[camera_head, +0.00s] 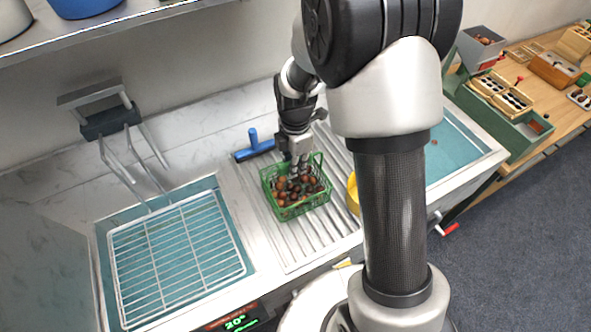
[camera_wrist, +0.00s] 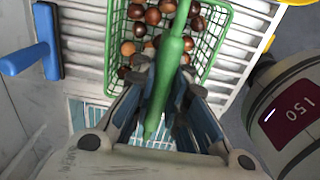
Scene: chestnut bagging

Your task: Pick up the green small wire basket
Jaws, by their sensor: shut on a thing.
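The green small wire basket (camera_head: 309,204) stands on the ribbed metal drainboard in the head view and holds many brown chestnuts (camera_head: 293,190). In the wrist view the basket (camera_wrist: 228,22) shows at the top, with its green handle (camera_wrist: 170,62) running down between the fingers. My gripper (camera_head: 300,163) is directly above the basket. In the wrist view my gripper (camera_wrist: 160,98) is shut on the handle. I cannot tell whether the basket's bottom touches the drainboard.
A blue-handled tool (camera_head: 255,148) lies behind the basket to the left. A white wire rack (camera_head: 178,252) sits over a teal basin at left. A yellow object (camera_head: 353,192) is close to the basket's right. Wooden trays (camera_head: 500,95) stand on the far right table.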

